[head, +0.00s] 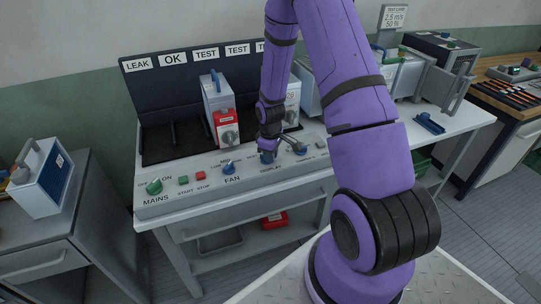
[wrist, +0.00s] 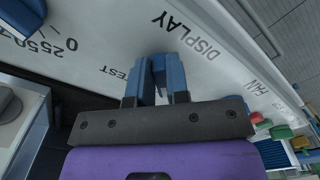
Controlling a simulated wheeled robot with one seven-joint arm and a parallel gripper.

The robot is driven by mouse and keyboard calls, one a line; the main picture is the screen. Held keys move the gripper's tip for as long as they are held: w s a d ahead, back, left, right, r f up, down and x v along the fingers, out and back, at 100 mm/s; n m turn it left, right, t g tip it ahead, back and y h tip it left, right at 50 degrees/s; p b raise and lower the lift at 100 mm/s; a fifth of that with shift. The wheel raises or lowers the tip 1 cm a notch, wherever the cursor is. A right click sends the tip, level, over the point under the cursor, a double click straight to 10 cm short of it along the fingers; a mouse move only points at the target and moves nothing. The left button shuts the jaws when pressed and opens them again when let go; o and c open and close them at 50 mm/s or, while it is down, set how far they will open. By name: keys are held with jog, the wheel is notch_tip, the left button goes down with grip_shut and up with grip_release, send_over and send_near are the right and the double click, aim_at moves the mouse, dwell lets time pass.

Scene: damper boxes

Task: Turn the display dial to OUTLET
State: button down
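The display dial (head: 268,157) is a blue knob on the sloping grey console, above the printed word DISPLAY. My gripper (wrist: 161,68) reaches down over it, and the dial (wrist: 158,66) shows as a narrow blue piece between the two fingers. The fingers are close together on either side of the dial and appear to press on it. In the wrist view, TEST is printed near the left finger and DISPLAY lies to the right. I cannot read OUTLET or make out which mark the dial points to, as the gripper hides part of it.
Another blue knob (head: 300,149) stands close right of the display dial. Left of it are the blue fan knob (head: 228,168), red stop button (head: 200,175), green start button (head: 183,180) and green mains knob (head: 154,186). A damper box (head: 219,105) stands behind the console.

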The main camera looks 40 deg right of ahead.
jog(key=shift+m, duration=0.4)
jog(key=m, duration=0.3)
jog(key=shift+s+a+m, duration=0.1)
jog(key=shift+a+m, duration=0.35)
jog(key=shift+m, duration=0.95)
jog(key=shift+a+m, duration=0.15)
jog(key=shift+m, duration=0.95)
jog(key=c, duration=1.1)
grip_release()
notch_tip(320, 180, up, 11)
